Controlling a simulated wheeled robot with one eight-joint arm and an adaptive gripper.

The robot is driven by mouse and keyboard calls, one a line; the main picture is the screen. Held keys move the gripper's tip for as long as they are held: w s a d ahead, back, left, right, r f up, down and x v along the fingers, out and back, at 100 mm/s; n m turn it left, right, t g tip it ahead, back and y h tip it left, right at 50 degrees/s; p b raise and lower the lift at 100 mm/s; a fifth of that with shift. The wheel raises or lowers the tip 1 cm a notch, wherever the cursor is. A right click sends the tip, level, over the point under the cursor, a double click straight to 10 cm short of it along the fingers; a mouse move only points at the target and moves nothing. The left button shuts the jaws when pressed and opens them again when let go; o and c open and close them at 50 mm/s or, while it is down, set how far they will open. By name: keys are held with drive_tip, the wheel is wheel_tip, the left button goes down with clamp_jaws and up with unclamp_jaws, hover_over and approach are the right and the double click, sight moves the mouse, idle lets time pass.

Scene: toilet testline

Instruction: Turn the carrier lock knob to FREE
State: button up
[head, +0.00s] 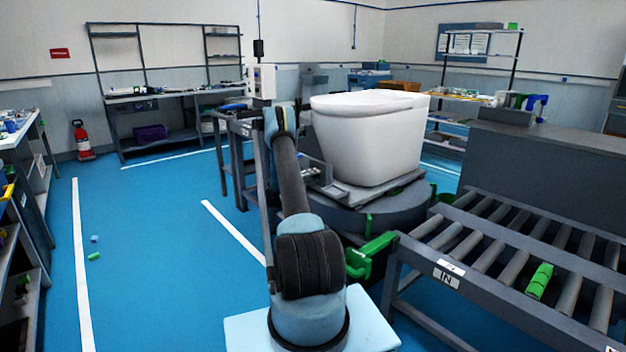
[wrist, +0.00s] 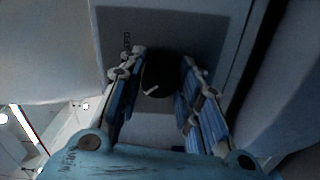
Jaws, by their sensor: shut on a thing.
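In the wrist view the dark round carrier lock knob (wrist: 160,76) sits on a grey plate (wrist: 190,22), between the two fingers of my gripper (wrist: 163,60). The fingers are shut on its sides. A short white mark on the knob's near face slants from lower left to upper right. A small dark label (wrist: 126,43) is on the plate left of the knob, turned sideways and too blurred to read surely. In the head view my arm reaches toward the carrier (head: 375,195) under the white toilet (head: 366,138); the knob and fingers are hidden there.
A roller conveyor (head: 470,250) marked IN stands at the right with a green piece (head: 540,281) on its rollers. Green brackets (head: 370,258) stick out by the turntable. A workbench (head: 165,95) stands at the back left. The blue floor at left is mostly clear.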

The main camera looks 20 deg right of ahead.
drive_tip(key=shift+a+f, duration=0.1)
drive_tip(key=shift+f, duration=0.05)
drive_tip(key=o, duration=1)
drive_tip(key=shift+w, duration=0.1)
drive_tip(key=shift+o, duration=0.2)
drive_tip(key=v, duration=1.2)
